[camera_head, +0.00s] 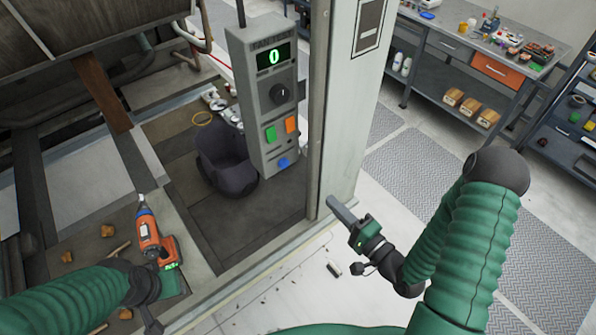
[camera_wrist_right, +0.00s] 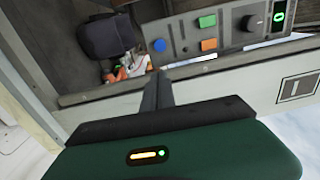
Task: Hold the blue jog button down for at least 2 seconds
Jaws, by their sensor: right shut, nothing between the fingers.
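The blue jog button (camera_head: 283,163) is at the bottom of the grey control box (camera_head: 262,90). It also shows in the right wrist view (camera_wrist_right: 159,45), left of the green and orange buttons. My right gripper (camera_head: 334,203) is shut and empty, apart from the box. In the head view it is right of and below the blue button, by the pale post. In the right wrist view its closed fingers (camera_wrist_right: 158,78) point up toward the box, below the blue button. My left gripper (camera_head: 150,286) is at lower left beside the orange drill (camera_head: 150,238); its fingers are unclear.
The box also has a display reading 0 (camera_head: 274,57), a black knob (camera_head: 279,94), a green button (camera_head: 271,134) and an orange button (camera_head: 291,125). The pale post (camera_head: 350,130) stands between box and right arm.

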